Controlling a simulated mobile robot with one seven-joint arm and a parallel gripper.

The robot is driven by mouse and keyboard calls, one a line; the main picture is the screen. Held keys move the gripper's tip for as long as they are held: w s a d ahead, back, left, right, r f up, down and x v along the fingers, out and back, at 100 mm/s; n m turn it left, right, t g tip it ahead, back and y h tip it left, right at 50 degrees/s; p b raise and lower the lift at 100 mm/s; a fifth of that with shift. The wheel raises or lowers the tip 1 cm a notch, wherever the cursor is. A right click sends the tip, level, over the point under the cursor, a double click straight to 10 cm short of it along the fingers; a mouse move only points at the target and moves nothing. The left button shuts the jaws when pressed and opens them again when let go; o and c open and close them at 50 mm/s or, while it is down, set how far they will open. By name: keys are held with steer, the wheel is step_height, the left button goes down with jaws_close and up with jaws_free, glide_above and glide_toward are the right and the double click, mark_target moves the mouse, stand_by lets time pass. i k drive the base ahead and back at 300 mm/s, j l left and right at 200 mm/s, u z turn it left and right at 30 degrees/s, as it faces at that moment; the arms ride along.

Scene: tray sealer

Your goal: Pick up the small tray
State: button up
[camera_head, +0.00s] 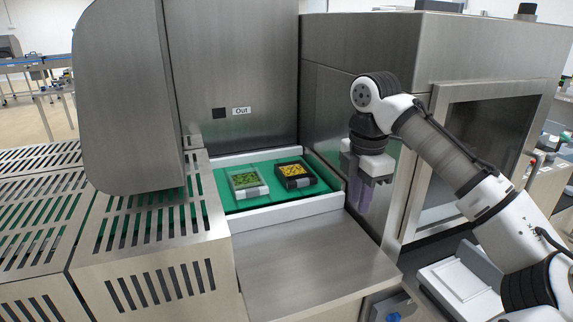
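Two small filled trays sit side by side on a green conveyor surface under the "Out" label. The left one is a pale tray (250,191) with green contents. The right one is a black tray (295,184) with yellow contents. They look similar in size, so I cannot tell which is the small tray. My gripper (362,205) hangs pointing down to the right of both trays, in front of the steel housing, apart from them. Its purplish fingers overlap in this view, so the opening between them is unclear. I see nothing held in it.
The green conveyor (234,201) has a white rim along its front. A bare steel shelf (310,262) lies before it. A slotted steel cover (150,225) stands at the left, and a tall steel housing (420,50) at the right. A white box (458,280) sits low at right.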

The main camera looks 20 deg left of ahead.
mark_target(295, 174)
steer(key=i+j, duration=0.8)
steer(key=j, duration=0.1)
